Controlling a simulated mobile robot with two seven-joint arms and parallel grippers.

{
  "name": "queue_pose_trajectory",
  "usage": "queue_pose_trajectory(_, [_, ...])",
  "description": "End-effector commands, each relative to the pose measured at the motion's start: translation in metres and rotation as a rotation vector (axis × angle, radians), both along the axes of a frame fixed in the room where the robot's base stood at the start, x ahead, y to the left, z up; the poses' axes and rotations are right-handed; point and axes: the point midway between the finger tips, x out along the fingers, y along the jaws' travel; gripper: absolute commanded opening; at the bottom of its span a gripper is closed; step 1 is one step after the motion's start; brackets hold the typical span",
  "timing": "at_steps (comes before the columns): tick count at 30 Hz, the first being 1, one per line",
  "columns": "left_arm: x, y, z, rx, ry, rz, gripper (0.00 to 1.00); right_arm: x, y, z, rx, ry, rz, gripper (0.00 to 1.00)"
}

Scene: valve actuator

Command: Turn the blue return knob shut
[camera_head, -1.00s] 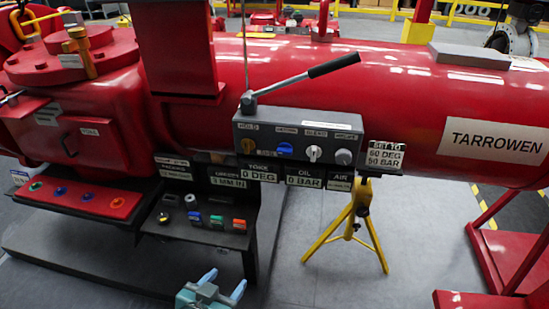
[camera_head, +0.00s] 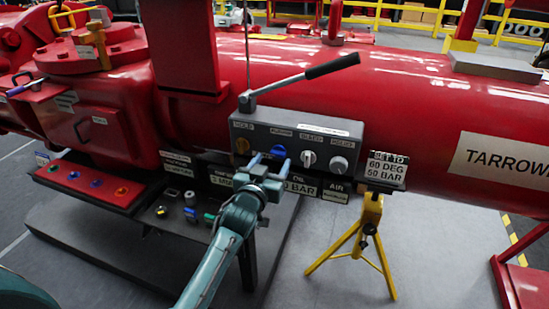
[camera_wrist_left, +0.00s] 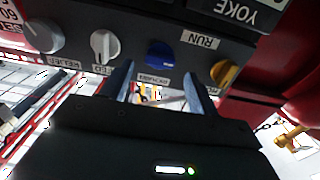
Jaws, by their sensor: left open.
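The blue return knob (camera_head: 279,151) is on the front of the grey control box (camera_head: 340,138), between a yellow knob (camera_head: 242,146) and a white knob (camera_head: 308,158). My left gripper (camera_head: 268,165) is open in front of the box, its pale blue fingers pointing at the blue knob and partly overlapping it. In the left wrist view, the blue knob (camera_wrist_left: 160,53) lies just beyond the gap between the two open fingertips (camera_wrist_left: 158,80). I see no contact with the knob. My right gripper is not in view.
A long-handled lever (camera_head: 305,72) rises from the box top. A grey knob (camera_head: 339,164) is at the box's right end. Below are a panel with small coloured buttons (camera_head: 192,214) and a yellow stand (camera_head: 371,235). The red actuator body (camera_head: 430,110) is behind.

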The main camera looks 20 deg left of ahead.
Motion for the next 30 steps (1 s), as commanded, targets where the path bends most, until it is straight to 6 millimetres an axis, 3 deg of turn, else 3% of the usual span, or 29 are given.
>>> queue_pose_trajectory(6, [0.024, -0.001, 0.000, 0.000, 0.000, 0.000, 0.60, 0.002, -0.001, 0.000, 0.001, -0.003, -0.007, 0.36])
queue_pose_trajectory(17, [0.029, -0.001, 0.000, 0.000, 0.000, 0.000, 0.60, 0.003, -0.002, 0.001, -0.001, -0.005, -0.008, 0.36])
queue_pose_trajectory(30, [0.028, -0.001, 0.000, 0.000, 0.000, 0.000, 0.26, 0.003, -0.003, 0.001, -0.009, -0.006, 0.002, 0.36])
